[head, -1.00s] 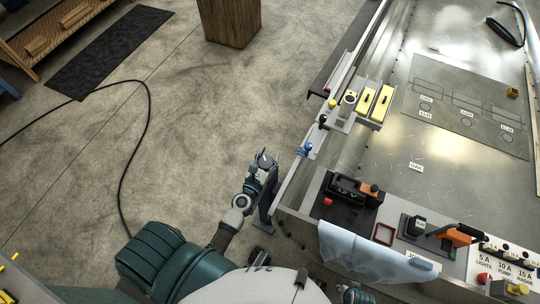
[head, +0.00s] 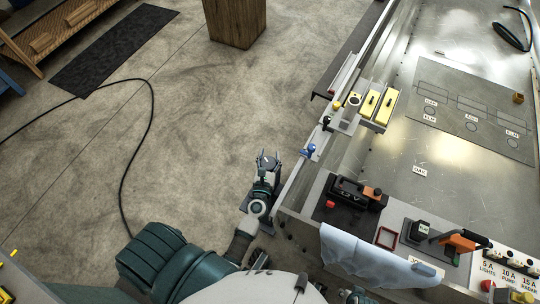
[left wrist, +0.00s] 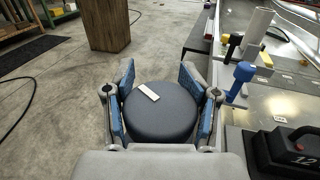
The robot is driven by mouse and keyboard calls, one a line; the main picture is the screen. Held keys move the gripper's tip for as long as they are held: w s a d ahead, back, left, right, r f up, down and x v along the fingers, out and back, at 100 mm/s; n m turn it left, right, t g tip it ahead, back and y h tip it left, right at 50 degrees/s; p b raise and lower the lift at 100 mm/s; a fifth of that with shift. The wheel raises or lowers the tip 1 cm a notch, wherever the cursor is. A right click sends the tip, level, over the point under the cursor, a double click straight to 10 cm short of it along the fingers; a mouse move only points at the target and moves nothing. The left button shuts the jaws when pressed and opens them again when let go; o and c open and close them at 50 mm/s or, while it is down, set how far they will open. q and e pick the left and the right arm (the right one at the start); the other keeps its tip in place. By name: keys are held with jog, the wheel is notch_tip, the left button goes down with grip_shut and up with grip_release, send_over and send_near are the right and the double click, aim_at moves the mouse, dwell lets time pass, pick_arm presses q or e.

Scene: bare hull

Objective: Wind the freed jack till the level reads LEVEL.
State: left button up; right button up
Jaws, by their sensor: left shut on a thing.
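My left gripper (head: 267,162) is beside the near left edge of the metal bench. In the left wrist view its blue-padded fingers (left wrist: 160,100) are shut on the sides of a dark round knob (left wrist: 160,115) with a small white mark on top, which I take to be the jack's. In the head view my gripper and wrist hide the knob and most of what is under it; a dark flat plate (head: 258,222) shows below on the floor side. I cannot make out a level reading in either view.
A blue handle (head: 309,150) stands on the bench edge close to my left gripper; it also shows in the wrist view (left wrist: 242,72). Yellow blocks (head: 370,103), a black battery box (head: 352,191) and a pale cloth (head: 365,258) lie on the bench. The floor at left is mostly clear.

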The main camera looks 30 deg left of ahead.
pick_arm(q)
jog(key=o, duration=0.9)
jog(key=shift+s+f, duration=0.15)
jog(key=shift+f, duration=0.2)
jog(key=shift+c, duration=0.2)
jog(key=shift+o, duration=0.6)
jog(key=shift+s+d+r, duration=0.1)
jog(key=shift+r, duration=0.1)
jog(key=shift+s+d, duration=0.15)
jog(key=shift+s, duration=0.2)
jog(key=v, duration=1.1)
jog(key=shift+d+r, duration=0.1)
